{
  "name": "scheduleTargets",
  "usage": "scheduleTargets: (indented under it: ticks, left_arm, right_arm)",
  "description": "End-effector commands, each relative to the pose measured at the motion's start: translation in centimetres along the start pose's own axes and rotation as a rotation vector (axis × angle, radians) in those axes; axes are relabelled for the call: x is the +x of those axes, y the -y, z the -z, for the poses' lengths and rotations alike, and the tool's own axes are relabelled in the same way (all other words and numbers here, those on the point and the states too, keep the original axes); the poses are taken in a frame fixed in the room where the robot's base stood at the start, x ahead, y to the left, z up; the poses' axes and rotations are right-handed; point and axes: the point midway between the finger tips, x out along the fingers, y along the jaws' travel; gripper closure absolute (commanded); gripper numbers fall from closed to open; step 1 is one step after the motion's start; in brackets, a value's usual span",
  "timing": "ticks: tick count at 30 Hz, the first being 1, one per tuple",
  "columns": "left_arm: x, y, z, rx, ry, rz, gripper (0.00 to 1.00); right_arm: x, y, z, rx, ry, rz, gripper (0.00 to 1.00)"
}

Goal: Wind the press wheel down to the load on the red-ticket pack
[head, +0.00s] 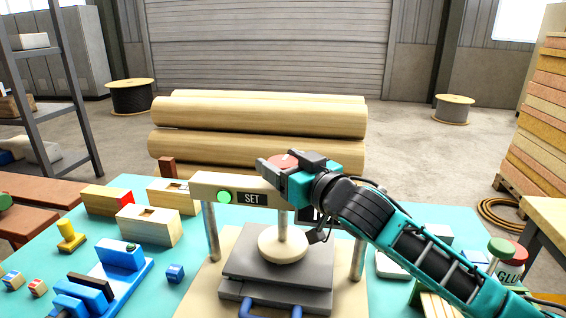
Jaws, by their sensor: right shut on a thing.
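The press (205,183) stands in the middle of the bench, with a pale beam on metal posts. A lit green lamp and a dark "SET" display show on the beam. The red press wheel (285,160) is on top, partly covered by my right gripper (281,166), which is shut on it. Below the beam, the screw ends in a round pale pressure plate (283,244), which appears to rest on the grey slabs (262,268). I cannot make out a red ticket on anything under the plate. My left gripper is out of view.
Wooden blocks (148,226), one with a red end (108,202), and a blue fixture (120,262) lie left of the press. A blue handle (270,306) is at the front. A glue bottle (506,262) stands at the right. Logs (260,118) lie behind the bench.

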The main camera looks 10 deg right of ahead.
Motion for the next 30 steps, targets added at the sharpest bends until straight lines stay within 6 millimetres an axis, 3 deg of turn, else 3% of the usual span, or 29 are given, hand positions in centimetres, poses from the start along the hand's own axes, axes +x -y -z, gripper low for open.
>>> scheduleTargets:
  ticks: [7, 8, 14, 23, 30]
  left_arm:
    - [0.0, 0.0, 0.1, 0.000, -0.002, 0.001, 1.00]
    - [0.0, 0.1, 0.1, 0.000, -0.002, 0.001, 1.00]
    - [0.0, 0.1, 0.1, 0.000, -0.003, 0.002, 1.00]
    - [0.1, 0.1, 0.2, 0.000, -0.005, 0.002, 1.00]
    - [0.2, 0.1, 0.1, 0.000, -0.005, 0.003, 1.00]
  right_arm:
    - [0.0, 0.0, 0.0, 0.003, 0.000, 0.000, 0.63]
    - [0.0, 0.0, 0.0, 0.003, 0.000, 0.000, 0.31]
    - [0.0, 0.0, 0.0, 0.002, 0.000, 0.000, 0.12]
    - [-0.3, 0.0, 0.0, 0.001, 0.001, -0.001, 0.12]
    - [-3.5, 0.0, -0.2, 0.001, 0.003, -0.001, 0.12]
